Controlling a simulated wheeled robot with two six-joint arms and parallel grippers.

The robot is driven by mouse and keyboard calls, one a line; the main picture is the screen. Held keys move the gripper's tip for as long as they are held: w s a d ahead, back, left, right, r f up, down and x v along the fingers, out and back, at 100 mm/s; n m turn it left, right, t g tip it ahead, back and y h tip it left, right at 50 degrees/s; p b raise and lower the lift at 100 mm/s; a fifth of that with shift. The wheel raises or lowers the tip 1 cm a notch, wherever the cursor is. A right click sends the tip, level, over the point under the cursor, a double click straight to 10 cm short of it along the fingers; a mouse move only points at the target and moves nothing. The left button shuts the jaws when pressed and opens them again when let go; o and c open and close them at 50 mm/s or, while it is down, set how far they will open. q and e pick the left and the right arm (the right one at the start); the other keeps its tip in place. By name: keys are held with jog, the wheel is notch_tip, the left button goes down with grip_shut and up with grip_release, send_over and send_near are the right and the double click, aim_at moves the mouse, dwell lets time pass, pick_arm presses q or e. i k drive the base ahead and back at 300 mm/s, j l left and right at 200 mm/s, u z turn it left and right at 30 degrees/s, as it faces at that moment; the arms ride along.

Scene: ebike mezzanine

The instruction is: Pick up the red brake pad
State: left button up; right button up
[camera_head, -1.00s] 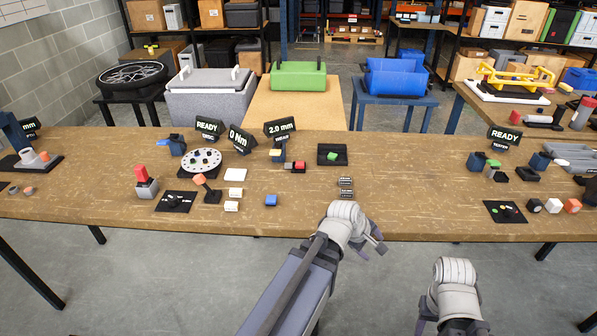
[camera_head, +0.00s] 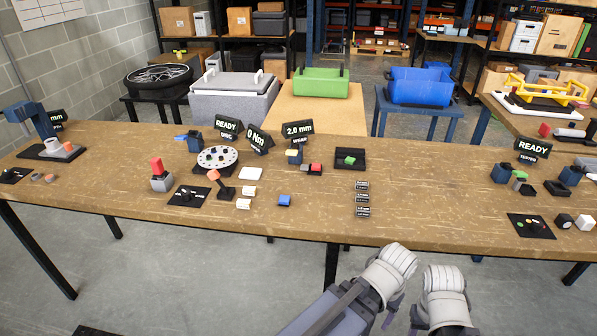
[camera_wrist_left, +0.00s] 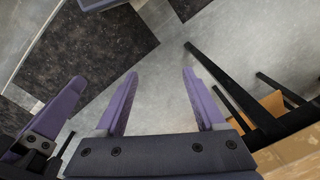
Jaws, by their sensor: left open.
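A small red block (camera_head: 315,168), which looks like the red brake pad, sits on the workbench beside a dark block (camera_head: 305,168), in front of the 2.0 mm display. My left gripper (camera_wrist_left: 160,90) is open and empty in the left wrist view, with only floor and table legs behind its fingers. In the head view my left arm's wrist is in front of the bench's near edge, far from the red block, at lower right.
The wooden workbench (camera_head: 300,222) spans the view. A red-topped grey fixture (camera_head: 160,179), a white disc (camera_head: 217,157), a blue block (camera_head: 284,200) and a black tray with a green block (camera_head: 350,159) stand on it. Dark labels (camera_head: 362,198) lie right of centre; bare wood surrounds them.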

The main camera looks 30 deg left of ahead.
aim_at(316, 167)
jog(key=l+u, duration=0.15)
jog(key=u, duration=0.3)
jog(key=l+u, duration=0.2)
jog(key=u, duration=0.25)
